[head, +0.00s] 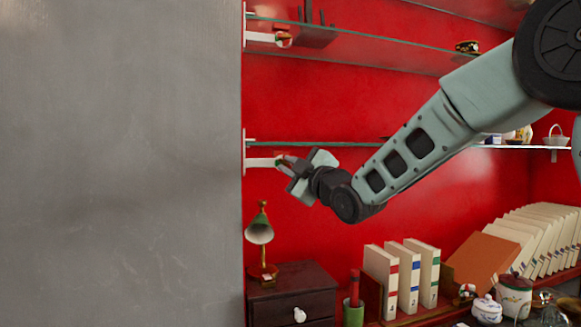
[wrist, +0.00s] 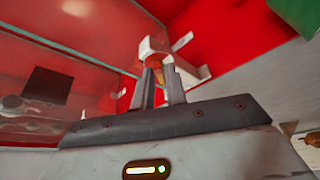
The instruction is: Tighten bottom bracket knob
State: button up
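The bottom bracket (head: 260,162) is a white arm under the lower glass shelf, beside the grey panel's edge. In the wrist view the white bracket (wrist: 192,76) lies just beyond my fingertips. The bottom bracket knob (wrist: 158,68) is small and mostly hidden between my fingers; a reddish-tan part of it shows. My gripper (head: 285,164) reaches the knob from the right in the head view. In the wrist view my gripper (wrist: 159,72) has both fingers close together, one on each side of the knob, and seems shut on it. Exact finger contact is hard to see.
The upper glass shelf has a like bracket with a red-and-white knob (head: 283,40). A green lamp (head: 260,230) stands on a dark drawer box (head: 292,295) below my gripper. Books (head: 400,275) and pots stand lower right. The grey panel (head: 120,160) fills the left.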

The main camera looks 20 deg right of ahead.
grip_shut()
jog(key=shift+f+b, duration=0.15)
jog(key=shift+b, duration=0.35)
